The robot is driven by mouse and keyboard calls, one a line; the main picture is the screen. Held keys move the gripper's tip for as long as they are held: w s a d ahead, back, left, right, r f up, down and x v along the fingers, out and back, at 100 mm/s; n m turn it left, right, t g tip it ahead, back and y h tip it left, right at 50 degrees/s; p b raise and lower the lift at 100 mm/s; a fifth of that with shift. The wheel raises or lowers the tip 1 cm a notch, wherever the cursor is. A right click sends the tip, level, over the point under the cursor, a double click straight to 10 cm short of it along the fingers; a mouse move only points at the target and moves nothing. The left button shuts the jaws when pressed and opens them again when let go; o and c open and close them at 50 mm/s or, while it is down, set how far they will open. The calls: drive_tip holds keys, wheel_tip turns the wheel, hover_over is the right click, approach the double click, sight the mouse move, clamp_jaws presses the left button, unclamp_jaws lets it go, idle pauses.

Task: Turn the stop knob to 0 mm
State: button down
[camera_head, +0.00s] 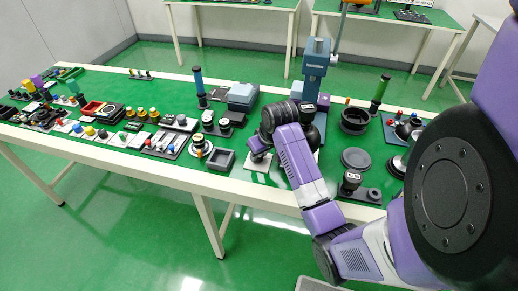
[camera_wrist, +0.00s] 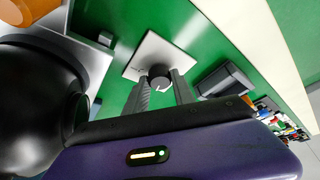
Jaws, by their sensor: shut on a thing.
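The stop knob (camera_wrist: 159,71) is a small dark round knob with a pale mark on its near side, standing on a white square plate (camera_wrist: 150,50) in the wrist view. My gripper (camera_wrist: 161,84) has its two grey ribbed fingers on either side of the knob, shut on it. In the head view my gripper (camera_head: 259,154) reaches down over the white plate (camera_head: 257,166) and hides the knob. The scale and its numbers cannot be read.
A grey square tray (camera_head: 221,159) lies left of the plate. A dark ring-shaped fixture (camera_head: 354,121) and a grey disc (camera_head: 355,158) are to the right. Many small parts fill the table's left side.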

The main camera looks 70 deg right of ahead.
drive_tip(key=n+p, duration=0.1)
drive_tip(key=n, duration=0.1)
drive_tip(key=n+y+p, duration=0.1)
drive_tip(key=n, duration=0.1)
drive_tip(key=shift+d+r+n+t+y+p, duration=0.1)
drive_tip(key=shift+r+n+t+y+p, duration=0.05)
drive_tip(key=shift+n+t+y+p, duration=0.2)
drive_tip(key=shift+d+n+y+p, duration=0.1)
drive_tip(key=shift+n+y+p, duration=0.65)
drive_tip(key=shift+n, duration=1.4)
drive_tip(key=c, duration=1.1)
unclamp_jaws()
drive_tip(key=shift+o, duration=0.2)
drive_tip(key=v, duration=0.7)
drive_tip(key=shift+s+r+b, duration=0.2)
drive_tip(key=shift+r+b, duration=0.05)
drive_tip(key=shift+b, duration=0.1)
